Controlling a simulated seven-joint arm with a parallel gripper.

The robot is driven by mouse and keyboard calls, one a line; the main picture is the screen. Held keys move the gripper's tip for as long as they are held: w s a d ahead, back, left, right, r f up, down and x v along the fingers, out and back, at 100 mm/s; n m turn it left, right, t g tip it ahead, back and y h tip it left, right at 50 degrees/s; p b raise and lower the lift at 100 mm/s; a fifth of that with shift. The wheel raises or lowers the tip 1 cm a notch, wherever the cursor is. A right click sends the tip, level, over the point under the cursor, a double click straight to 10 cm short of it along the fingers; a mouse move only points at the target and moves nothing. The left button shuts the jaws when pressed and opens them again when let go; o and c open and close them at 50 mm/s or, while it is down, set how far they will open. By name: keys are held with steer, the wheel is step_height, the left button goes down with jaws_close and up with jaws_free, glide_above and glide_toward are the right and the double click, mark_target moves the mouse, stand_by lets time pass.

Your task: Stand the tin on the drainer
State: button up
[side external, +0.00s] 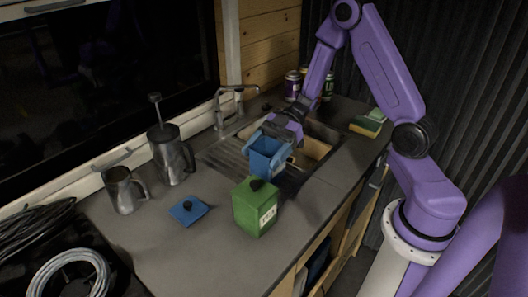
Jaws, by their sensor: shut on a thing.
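My gripper (285,138) is shut on a blue open-topped tin (266,160). The tin looks slightly tilted, at the right end of the ribbed drainer (226,160) beside the sink. I cannot tell whether its base touches the surface below. The fingertips are partly hidden by the tin. A blue lid (189,209) with a dark knob lies on the worktop to the left. A green tin (255,207) with a pale label and a dark-knobbed lid stands at the worktop's front edge.
A cafetiere (170,155) and a metal jug (124,191) stand at the left. The tap (232,105) rises behind the drainer, with the sink basin (313,147) to the right. Cans (292,85) stand at the back; a sponge (365,126) lies at the right.

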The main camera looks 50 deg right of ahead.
steer(key=o, duration=1.3)
steer(key=shift+d+r, duration=0.2)
steer(key=v, duration=1.1)
steer(key=shift+d, duration=0.3)
